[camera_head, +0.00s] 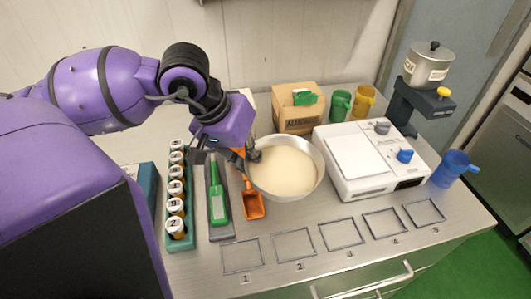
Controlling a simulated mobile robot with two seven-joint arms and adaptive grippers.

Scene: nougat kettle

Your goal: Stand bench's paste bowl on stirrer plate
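The paste bowl (292,190) is a round metal bowl of pale cream paste. It stands upright on the steel bench, left of the stirrer plate. The stirrer plate (359,155) is a white box with a flat pale top, a grey knob and a blue knob. Its top is bare. My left gripper (228,158) points down at the bowl's left rim, with one dark finger part over the rim. Its other parts are partly hidden, so I cannot tell whether it grips the rim. My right gripper is not in view.
A rack of orange bottles (174,205), a green scoop (219,195) and an orange scoop (253,206) lie left of the bowl. A cardboard box (297,117) stands behind. A blue jug (454,167) and a pot stand (405,106) are right. Marked squares line the front.

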